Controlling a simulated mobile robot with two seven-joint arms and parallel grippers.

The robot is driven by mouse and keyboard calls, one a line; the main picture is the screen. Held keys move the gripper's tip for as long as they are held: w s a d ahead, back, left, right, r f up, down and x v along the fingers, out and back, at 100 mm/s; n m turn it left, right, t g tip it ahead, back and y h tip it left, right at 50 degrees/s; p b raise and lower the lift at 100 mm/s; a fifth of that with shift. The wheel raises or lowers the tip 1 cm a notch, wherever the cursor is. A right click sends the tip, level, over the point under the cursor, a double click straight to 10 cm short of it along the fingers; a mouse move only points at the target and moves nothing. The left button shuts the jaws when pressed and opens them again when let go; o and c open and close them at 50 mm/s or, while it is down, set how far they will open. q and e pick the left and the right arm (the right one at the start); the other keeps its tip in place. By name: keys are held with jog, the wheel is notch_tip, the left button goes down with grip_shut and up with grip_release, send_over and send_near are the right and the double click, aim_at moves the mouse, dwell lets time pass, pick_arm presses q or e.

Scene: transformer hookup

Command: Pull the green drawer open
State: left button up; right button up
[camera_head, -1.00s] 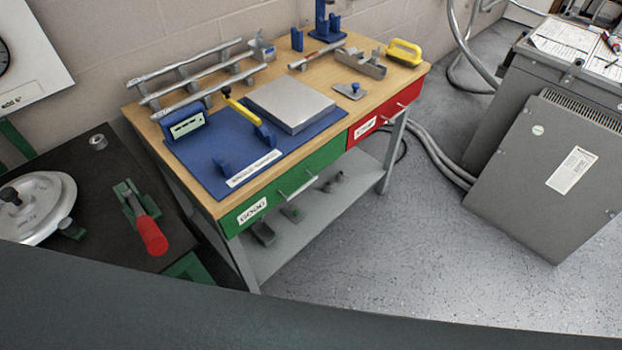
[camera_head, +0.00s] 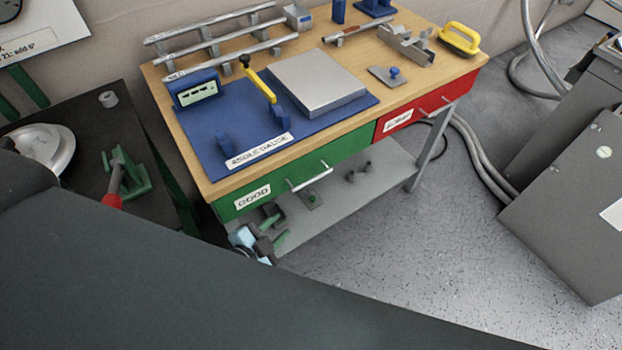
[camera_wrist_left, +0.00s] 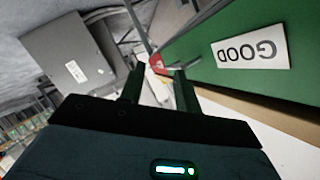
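The green drawer (camera_head: 290,176), labelled GOOD, sits under the left part of the workbench top and looks shut. Its silver bar handle (camera_head: 311,179) is on the front face. My left gripper (camera_head: 277,229) is below and left of the handle, in front of the bench and apart from the drawer. In the left wrist view its two fingers (camera_wrist_left: 159,88) are spread with nothing held between them. The green drawer front (camera_wrist_left: 230,45) with its upside-down label fills the upper right there. My right gripper is not in view.
The red drawer (camera_head: 425,108) is to the right of the green one. A grey lower shelf (camera_head: 350,192) holds small parts below. A dark table (camera_head: 88,110) with a red-handled clamp stands left. A grey cabinet (camera_head: 570,200) stands right. Floor before the bench is open.

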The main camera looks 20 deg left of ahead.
aim_at(303, 186)
pick_arm(q)
jog(key=shift+w+d+r+m+t+h+b, duration=0.2)
jog(key=shift+w+d+m, duration=0.45)
jog(key=shift+w, duration=1.7)
jog(key=shift+w+d+r+m+t+h+b, duration=0.1)
jog(key=shift+w+d+m+t+h+b, duration=0.45)
jog(key=shift+w, duration=1.85)
jog(key=shift+w+d+r+m+g+y+p, duration=0.25)
jog(key=shift+w+m, duration=0.75)
jog(key=shift+w, duration=1.35)
jog(key=shift+f, duration=0.1)
grip_shut()
